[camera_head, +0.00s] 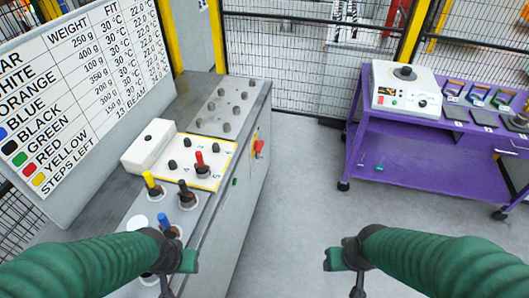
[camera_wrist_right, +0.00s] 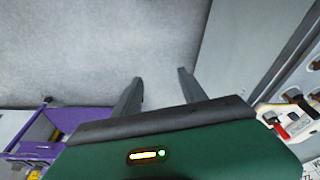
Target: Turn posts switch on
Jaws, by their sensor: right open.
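A red switch handle on a yellow plate (camera_head: 260,148) is mounted on the right side face of the grey bench (camera_head: 215,200). It looks like the posts switch, but I can read no label and cannot tell its position. My left gripper (camera_head: 182,262) is in front of the bench, nearer to me than the switch; its fingers are too unclear to judge. My right gripper (camera_head: 345,268) is over the floor, right of the bench and well apart from the switch. In the right wrist view its two fingers (camera_wrist_right: 160,78) are spread with nothing between them.
The bench top carries yellow, black, blue and red posts (camera_head: 201,165), a white box (camera_head: 148,146) and a grey plate with knobs (camera_head: 225,105). A board with a table (camera_head: 90,90) stands at left. A purple cart (camera_head: 430,150) stands at right. The floor between is clear.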

